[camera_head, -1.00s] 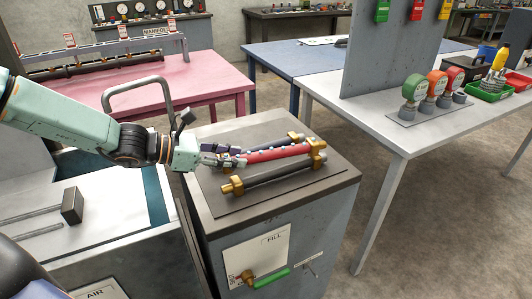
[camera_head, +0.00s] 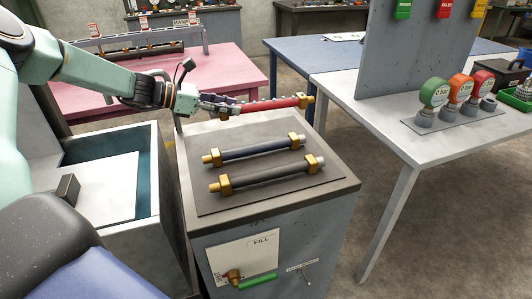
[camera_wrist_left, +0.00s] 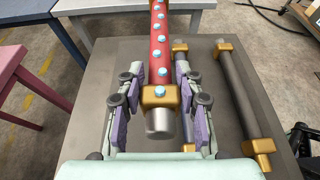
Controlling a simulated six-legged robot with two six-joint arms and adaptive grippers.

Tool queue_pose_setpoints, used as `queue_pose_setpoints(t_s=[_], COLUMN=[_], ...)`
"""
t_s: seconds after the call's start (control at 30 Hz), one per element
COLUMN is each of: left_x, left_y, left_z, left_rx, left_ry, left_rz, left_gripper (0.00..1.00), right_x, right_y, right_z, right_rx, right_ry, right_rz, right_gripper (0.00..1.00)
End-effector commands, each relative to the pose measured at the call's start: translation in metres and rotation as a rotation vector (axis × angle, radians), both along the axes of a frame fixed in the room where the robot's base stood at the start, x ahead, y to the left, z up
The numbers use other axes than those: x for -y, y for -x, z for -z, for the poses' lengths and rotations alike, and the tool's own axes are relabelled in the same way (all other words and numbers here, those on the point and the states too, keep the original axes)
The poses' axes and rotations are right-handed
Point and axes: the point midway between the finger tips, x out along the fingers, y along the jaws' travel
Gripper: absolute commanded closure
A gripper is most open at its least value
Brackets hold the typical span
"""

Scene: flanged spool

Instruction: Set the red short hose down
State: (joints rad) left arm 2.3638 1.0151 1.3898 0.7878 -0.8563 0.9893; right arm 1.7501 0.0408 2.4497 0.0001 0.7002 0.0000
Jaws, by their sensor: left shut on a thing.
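The red short hose (camera_head: 270,104), dotted with pale blue bubbles, has brass end fittings. My left gripper (camera_head: 228,106) is shut on its near end. The hose is held roughly level above the back of the grey cabinet's top (camera_head: 343,184). In the left wrist view, the purple-padded fingers of my left gripper (camera_wrist_left: 158,102) lie on both sides of the hose's brass fitting (camera_wrist_left: 160,95), and the red hose (camera_wrist_left: 159,42) runs away from me. My right gripper is not in view.
A dark bluish hose (camera_head: 255,150) and a black hose (camera_head: 268,175) with brass fittings lie side by side on the cabinet's dark mat (camera_head: 215,203). A pink table (camera_head: 235,76) stands behind. A white table (camera_head: 380,118) with several gauges is at right.

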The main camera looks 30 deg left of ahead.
Motion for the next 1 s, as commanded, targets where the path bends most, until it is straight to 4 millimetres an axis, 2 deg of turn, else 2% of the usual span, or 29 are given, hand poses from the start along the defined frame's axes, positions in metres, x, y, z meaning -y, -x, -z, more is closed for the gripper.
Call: queue_pose_setpoints(t_s=[0.07, 0.3, 0.4, 0.57, 0.83, 1.0], left_x=[-0.005, -0.008, -0.008, -0.007, -0.006, -0.005], left_y=[0.001, 0.004, 0.004, 0.003, 0.002, 0.001], left_z=[0.002, 0.045, 0.057, 0.064, 0.099, 0.099], left_rx=[0.001, -0.002, 0.000, 0.002, 0.000, 0.002], left_ry=[0.002, 0.002, 0.002, 0.002, 0.002, 0.000], left_rz=[-0.004, -0.005, -0.005, -0.003, -0.004, -0.004], left_gripper=[1.00, 1.00, 1.00, 1.00, 1.00, 1.00], right_x=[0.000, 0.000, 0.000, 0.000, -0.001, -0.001], right_y=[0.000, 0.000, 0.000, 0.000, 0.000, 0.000], right_z=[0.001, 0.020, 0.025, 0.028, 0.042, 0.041], right_rx=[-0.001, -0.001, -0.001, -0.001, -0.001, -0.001], right_ry=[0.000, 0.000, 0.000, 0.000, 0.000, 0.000], right_rz=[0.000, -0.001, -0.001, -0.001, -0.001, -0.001], right_gripper=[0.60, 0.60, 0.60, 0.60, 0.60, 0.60])
